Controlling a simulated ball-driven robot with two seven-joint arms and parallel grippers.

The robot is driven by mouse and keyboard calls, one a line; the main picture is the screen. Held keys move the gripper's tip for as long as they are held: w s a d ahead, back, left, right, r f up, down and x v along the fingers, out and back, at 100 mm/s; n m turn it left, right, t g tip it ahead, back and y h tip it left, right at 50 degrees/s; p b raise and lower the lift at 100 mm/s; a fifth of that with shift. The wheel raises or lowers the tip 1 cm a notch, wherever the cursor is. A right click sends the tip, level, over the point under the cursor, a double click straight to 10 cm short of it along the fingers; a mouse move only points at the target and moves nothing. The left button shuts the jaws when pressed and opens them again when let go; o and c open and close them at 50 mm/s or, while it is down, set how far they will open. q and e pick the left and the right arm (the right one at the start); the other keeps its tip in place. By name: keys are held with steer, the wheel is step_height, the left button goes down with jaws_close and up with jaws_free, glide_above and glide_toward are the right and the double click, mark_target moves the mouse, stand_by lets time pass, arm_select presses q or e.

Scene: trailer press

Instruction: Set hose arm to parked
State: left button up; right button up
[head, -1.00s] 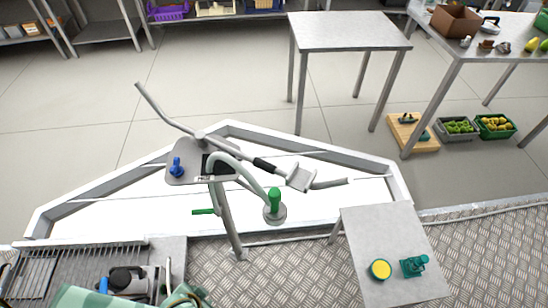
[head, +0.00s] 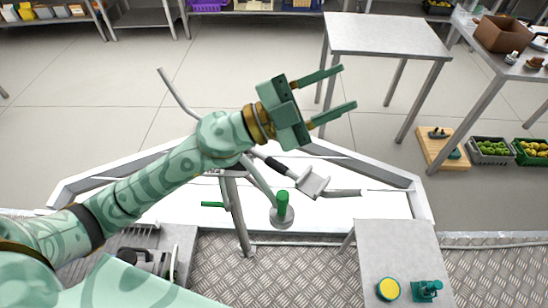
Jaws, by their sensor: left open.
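A long grey bar (head: 177,92), possibly the hose arm, crosses the top of a post on the white trailer frame. Its middle is hidden behind my left arm. Its dark sleeve (head: 277,166) and a flat grey bracket (head: 313,182) show beyond my wrist. A pale hose (head: 263,190) runs down near a green upright handle (head: 282,206) on a round grey base. My left gripper (head: 347,88) is open and empty, its fingers apart, pointing right. In the picture it lies above and right of the bar's sleeve, over the floor. My right gripper is out of view.
A grey side table (head: 390,245) at lower right holds a yellow-topped round item (head: 389,289) and a small teal device (head: 426,291). A taller table (head: 385,38) stands behind my gripper. Produce crates (head: 491,150) sit on the floor at right. A green lever (head: 212,204) sticks out low.

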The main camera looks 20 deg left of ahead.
arm_select(q)
steer(key=s+d+f+m+g, duration=0.1)
steer(key=s+d+m+g, duration=0.1)
steer(key=m+g, duration=0.4)
steer(key=n+g+y, duration=0.5)
steer(key=n+y, duration=0.1)
steer(key=y, duration=0.8)
glide_toward(275, 162)
steer(key=b+x, duration=0.2)
steer(key=x, duration=0.7)
steer(key=shift+s, duration=0.1)
jaws_close()
